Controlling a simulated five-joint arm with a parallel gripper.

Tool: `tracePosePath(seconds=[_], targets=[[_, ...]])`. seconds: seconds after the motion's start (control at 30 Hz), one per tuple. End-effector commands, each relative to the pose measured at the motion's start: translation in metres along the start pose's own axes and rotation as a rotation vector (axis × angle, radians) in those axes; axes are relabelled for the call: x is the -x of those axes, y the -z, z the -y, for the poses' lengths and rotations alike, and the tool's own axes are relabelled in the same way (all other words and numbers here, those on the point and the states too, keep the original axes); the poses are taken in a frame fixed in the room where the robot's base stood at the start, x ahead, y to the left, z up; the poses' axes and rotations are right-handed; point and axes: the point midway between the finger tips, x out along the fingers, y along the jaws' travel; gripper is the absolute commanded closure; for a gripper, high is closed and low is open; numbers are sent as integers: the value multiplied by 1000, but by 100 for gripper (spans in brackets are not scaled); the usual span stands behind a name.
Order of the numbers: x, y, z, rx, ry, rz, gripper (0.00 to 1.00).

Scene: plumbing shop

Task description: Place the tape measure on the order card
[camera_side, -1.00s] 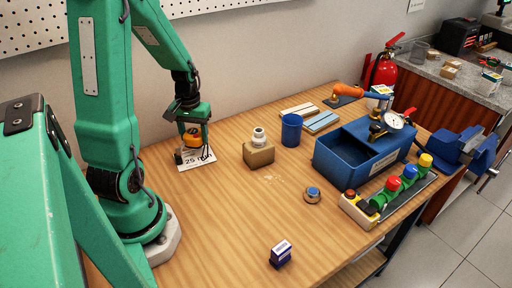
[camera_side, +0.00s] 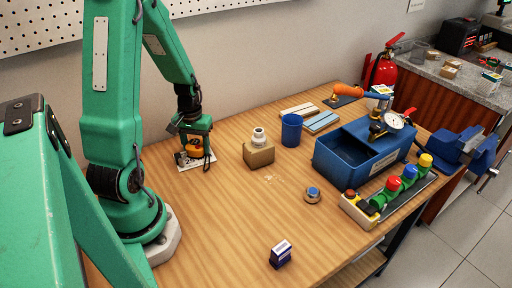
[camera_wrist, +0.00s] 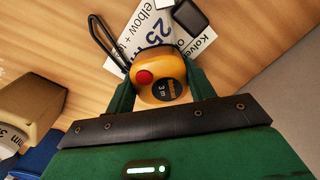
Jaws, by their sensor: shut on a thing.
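My gripper (camera_side: 195,143) is shut on the orange tape measure (camera_side: 194,151), low over the white order card (camera_side: 181,162) at the left back of the workbench. In the wrist view, the tape measure (camera_wrist: 157,88), with a red button and a black "3 m" label, sits between the two green fingers (camera_wrist: 163,90). Its black strap loops out to the upper left. The order card (camera_wrist: 150,33), printed "25", shows past the tape measure and is partly hidden by it. I cannot tell whether the tape measure touches the card.
A small dark block (camera_wrist: 190,16) is at the card's far part. A cardboard box (camera_side: 259,154) with a white fitting on it stands to the right, then a blue cup (camera_side: 291,130) and a blue toolbox (camera_side: 340,165). The front middle of the bench is mostly clear.

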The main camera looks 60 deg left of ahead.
Motion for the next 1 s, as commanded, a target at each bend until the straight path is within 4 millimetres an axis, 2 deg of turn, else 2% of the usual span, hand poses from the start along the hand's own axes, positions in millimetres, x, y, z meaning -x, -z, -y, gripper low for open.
tracePosePath(seconds=[0.03,0.07,0.17,0.67,1.0], targets=[[-1,0,0,0,0,0,78],[-1,0,0,0,0,1,42],[-1,0,0,0,0,1,24],[4,0,0,0,0,-1,24],[34,1,0,0,0,-3,24]])
